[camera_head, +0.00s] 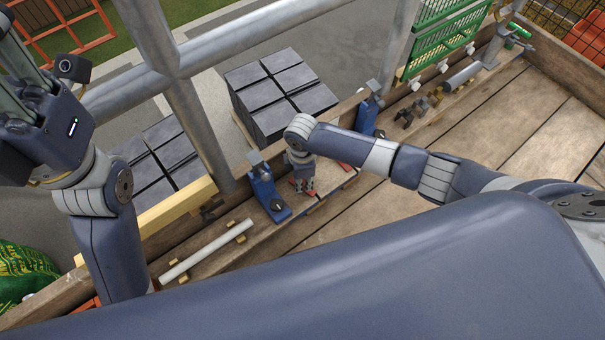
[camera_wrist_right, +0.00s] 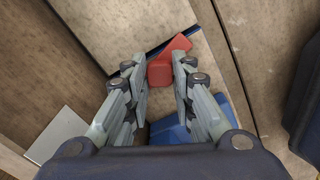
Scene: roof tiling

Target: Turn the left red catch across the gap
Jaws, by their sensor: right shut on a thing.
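The red catch (camera_wrist_right: 160,73) shows in the right wrist view, a squarish knob with a flat red arm slanting up and right beside a dark narrow gap. My right gripper (camera_wrist_right: 160,68) has its fingertips on either side of the knob and is shut on it. In the head view my right gripper (camera_head: 303,187) reaches down to the boards just right of a blue stand; the catch is mostly hidden under it. Another red piece (camera_head: 345,166) shows to its right. My left gripper (camera_head: 25,85) is raised at the upper left, away from the boards; its jaw state is unclear.
A white tube (camera_head: 205,252) lies on wooden blocks to the left. Grey scaffold poles (camera_head: 165,75) cross behind. Dark tile stacks (camera_head: 280,90) stand beyond the edge. The deck at right (camera_head: 510,130) is clear.

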